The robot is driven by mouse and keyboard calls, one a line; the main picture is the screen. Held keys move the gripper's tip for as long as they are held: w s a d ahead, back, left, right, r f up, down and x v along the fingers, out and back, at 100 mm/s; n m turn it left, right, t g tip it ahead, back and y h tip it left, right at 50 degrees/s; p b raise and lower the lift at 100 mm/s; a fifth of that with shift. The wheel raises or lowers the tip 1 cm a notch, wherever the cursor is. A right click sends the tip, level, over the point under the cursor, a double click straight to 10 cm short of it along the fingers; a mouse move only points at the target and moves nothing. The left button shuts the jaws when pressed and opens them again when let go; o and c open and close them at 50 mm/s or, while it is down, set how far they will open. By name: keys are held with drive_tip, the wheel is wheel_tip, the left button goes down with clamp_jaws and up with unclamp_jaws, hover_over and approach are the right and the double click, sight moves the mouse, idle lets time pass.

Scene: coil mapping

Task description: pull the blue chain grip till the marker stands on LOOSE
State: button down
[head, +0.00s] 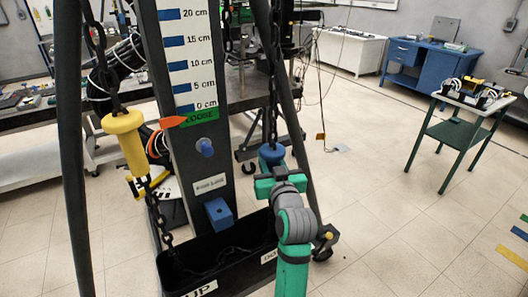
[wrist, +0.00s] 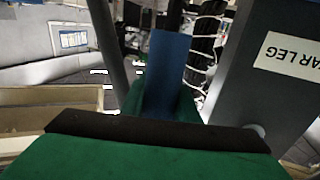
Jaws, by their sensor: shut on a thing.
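The blue chain grip (head: 272,155) hangs on the right-hand dark chain, beside the post. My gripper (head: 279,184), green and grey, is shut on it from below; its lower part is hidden. In the wrist view the blue grip (wrist: 168,75) stands just beyond the green and black front of my gripper. The orange-red marker (head: 173,121) is by the foot of the scale, just under 0 cm. Its tip points right at the green LOOSE label (head: 199,118) and touches or nearly touches its left end.
A yellow grip (head: 124,142) hangs on the left chain. A black bin (head: 215,270) sits below with chain in it. Dark tripod legs (head: 73,170) flank the post (head: 205,165). A green side table (head: 455,130) stands at the right, with open floor before it.

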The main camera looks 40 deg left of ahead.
drive_tip(key=shift+f, duration=0.1)
drive_tip(key=c, duration=1.4)
unclamp_jaws()
drive_tip(key=shift+o, duration=0.2)
drive_tip(key=shift+d, duration=0.1)
drive_tip(key=v, duration=1)
drive_tip(key=shift+s+d, duration=0.2)
drive_tip(key=shift+s, duration=0.15)
